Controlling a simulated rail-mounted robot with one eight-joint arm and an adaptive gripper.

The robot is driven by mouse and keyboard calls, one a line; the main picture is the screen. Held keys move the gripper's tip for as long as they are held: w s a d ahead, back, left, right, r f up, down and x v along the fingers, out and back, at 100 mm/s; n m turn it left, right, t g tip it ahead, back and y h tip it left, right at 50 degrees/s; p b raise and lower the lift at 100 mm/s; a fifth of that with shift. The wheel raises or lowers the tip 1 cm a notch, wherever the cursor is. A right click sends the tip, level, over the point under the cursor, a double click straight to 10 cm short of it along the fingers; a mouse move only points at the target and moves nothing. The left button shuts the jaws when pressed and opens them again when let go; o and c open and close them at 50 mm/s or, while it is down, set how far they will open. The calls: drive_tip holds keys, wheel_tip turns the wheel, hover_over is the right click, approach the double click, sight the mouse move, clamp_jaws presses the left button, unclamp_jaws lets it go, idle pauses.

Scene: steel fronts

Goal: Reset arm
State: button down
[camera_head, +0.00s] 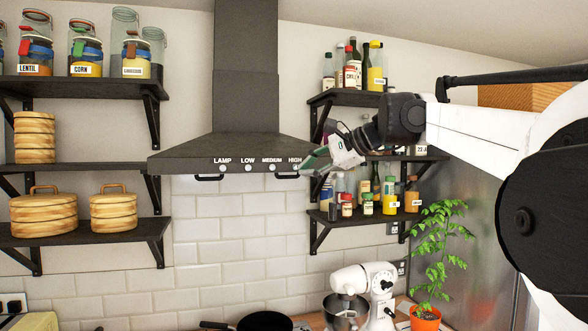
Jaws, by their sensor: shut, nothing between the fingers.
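My gripper (314,163) is at the end of my arm, which reaches in from the right side of the head view. It is shut and empty. It is in front of the right end of the dark range hood (230,148), near the HIGH label in the picture. I cannot tell whether it touches the hood. My arm hides part of the right-hand shelves and the wall behind.
Shelves (85,90) with jars and wooden boxes are at left. Right shelves (335,215) hold bottles close behind my gripper. Below are a white stand mixer (372,282), a dark pan (265,322) and a potted plant (425,318). Tiled wall (235,240) shows below the hood.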

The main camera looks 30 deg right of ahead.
drive_tip(key=shift+s, duration=0.35)
drive_tip(key=s+a+f+n+g+h+b, duration=0.1)
drive_tip(key=s+a+f+n+b, duration=0.3)
drive_tip(key=f, duration=0.5)
drive_tip(key=s+a+f+n+g+h+b, duration=0.1)
drive_tip(key=s+a+f+g+b, duration=0.1)
drive_tip(key=s+a+f, duration=0.6)
drive_tip(key=s+a+f+n+g+h+b, duration=0.1)
drive_tip(key=s+a+f+n+b, duration=0.2)
drive_tip(key=f, duration=0.8)
drive_tip(key=s+a+f+n+h+b, duration=0.1)
drive_tip(key=s+f, duration=0.3)
drive_tip(key=f, duration=0.5)
drive_tip(key=s+a+f+n+h+b, duration=0.1)
drive_tip(key=s+a+f+n+b, duration=0.1)
drive_tip(key=f, duration=0.7)
drive_tip(key=s+a+f+n+h+b, duration=0.1)
drive_tip(key=s+f+n+b, duration=0.2)
drive_tip(key=s+f, duration=0.5)
drive_tip(key=shift+s+a+f+n, duration=0.2)
drive_tip(key=shift+a+f+n, duration=0.2)
drive_tip(key=shift+n, duration=0.5)
